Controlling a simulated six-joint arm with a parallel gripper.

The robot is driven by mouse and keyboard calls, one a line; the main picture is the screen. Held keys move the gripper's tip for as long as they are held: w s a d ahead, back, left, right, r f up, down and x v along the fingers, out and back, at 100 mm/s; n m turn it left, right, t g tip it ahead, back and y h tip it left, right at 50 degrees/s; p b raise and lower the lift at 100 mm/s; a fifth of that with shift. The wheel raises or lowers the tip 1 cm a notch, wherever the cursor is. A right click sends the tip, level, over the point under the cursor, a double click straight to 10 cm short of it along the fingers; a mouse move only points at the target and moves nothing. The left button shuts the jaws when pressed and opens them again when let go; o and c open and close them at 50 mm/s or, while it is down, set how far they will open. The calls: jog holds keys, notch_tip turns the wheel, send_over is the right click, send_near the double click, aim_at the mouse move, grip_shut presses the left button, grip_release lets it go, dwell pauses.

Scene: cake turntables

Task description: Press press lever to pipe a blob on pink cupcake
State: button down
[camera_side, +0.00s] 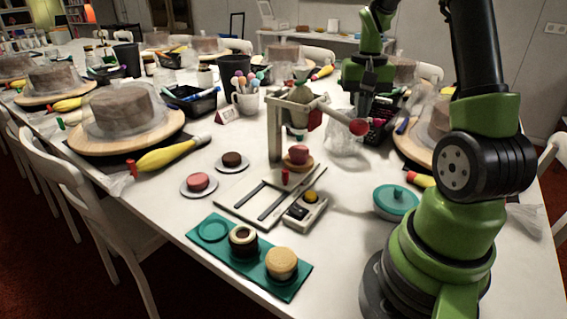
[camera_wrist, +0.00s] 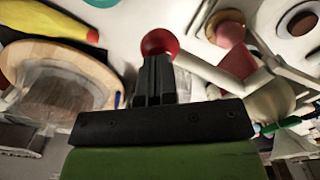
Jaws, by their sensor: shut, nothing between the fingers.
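The piping press is a grey frame (camera_side: 274,130) holding a bag and a nozzle (camera_side: 298,130). Its press lever (camera_side: 335,115) sticks out to the right and ends in a red knob (camera_side: 358,127). The knob also shows in the wrist view (camera_wrist: 160,42). A pink cupcake (camera_side: 299,153) sits on a small tan disc below the nozzle; it shows in the wrist view (camera_wrist: 229,34) too. My gripper (camera_side: 361,112) is shut and empty, pointing down, with its fingertips just above or at the knob. I cannot tell whether they touch it.
A slide base (camera_side: 240,205) with a red handle and a box with a yellow button (camera_side: 310,196) stand in front. A teal tray (camera_side: 290,291) holds two round cakes. A pink cake (camera_side: 198,181) and a brown cake (camera_side: 232,158) sit on plates. A teal lid (camera_side: 395,199) lies right.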

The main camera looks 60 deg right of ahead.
aim_at(359, 125)
jog(key=shift+f, duration=2.15)
jog(key=shift+r, duration=0.1)
dwell(4.8)
notch_tip(359, 125, up, 9)
jog(key=shift+f, duration=0.1)
dwell(0.4)
